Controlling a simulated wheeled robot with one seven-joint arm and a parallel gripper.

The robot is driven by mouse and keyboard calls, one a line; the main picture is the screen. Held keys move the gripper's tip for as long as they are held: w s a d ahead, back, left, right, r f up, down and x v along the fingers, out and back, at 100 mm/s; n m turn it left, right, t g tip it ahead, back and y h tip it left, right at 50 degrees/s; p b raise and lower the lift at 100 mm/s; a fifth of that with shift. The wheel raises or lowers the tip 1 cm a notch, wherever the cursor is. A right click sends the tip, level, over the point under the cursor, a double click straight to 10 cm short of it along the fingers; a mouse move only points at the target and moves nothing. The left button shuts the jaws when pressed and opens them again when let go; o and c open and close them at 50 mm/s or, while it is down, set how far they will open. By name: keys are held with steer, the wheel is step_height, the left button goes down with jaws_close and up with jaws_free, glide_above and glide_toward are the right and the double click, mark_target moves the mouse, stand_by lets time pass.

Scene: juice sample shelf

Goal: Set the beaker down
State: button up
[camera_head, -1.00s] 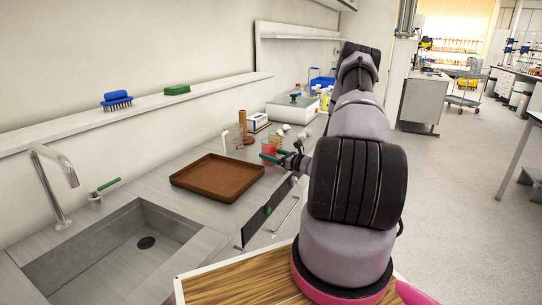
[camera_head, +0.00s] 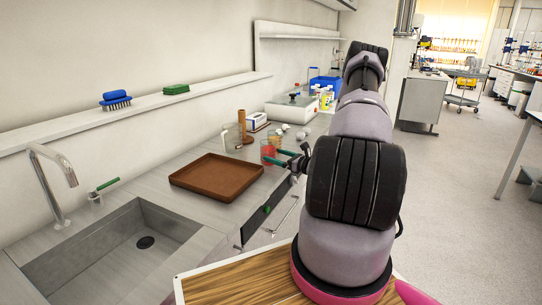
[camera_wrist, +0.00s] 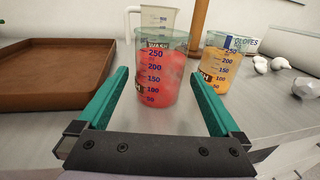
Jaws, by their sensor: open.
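A glass beaker with red juice (camera_wrist: 160,85) stands upright on the grey counter, straight ahead of my gripper in the wrist view. It also shows in the head view (camera_head: 268,152), small and beside the fingers. My gripper (camera_wrist: 158,95) has its two green fingers spread to the left and right of the beaker's lower part, with a gap on each side. In the head view my gripper (camera_head: 279,157) reaches in from the right at counter level. Nothing is held between the fingers.
A beaker of orange juice (camera_wrist: 214,70) stands just right of the red one. A clear measuring jug (camera_wrist: 152,20) is behind. A brown tray (camera_head: 217,175) lies to the left. White round pieces (camera_wrist: 305,88) lie to the right, and a sink (camera_head: 110,255) is at the front left.

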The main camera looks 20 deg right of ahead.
steer(key=v, duration=0.8)
steer(key=s+a+r+n+g+y, duration=0.2)
steer(key=s+a+r+n+g, duration=0.3)
steer(key=a+r+n, duration=0.45)
steer(key=s+a+r+n+g+y, duration=0.1)
steer(key=s+a+r+n+g, duration=0.1)
steer(key=a+r+n+g, duration=0.7)
steer(key=s+a+r+n+t+h, duration=0.2)
steer(key=s+r+n+h, duration=0.2)
steer(key=s+r, duration=0.5)
steer(key=s+a+r+n+t+h, duration=0.2)
steer(key=s+r+n+t+h, duration=0.1)
steer(key=s+r, duration=0.7)
steer(key=shift+s+a+r+n+h, duration=0.3)
steer(key=shift+a+n+h, duration=0.15)
steer(key=shift+h, duration=0.65)
steer(key=shift+d, duration=0.1)
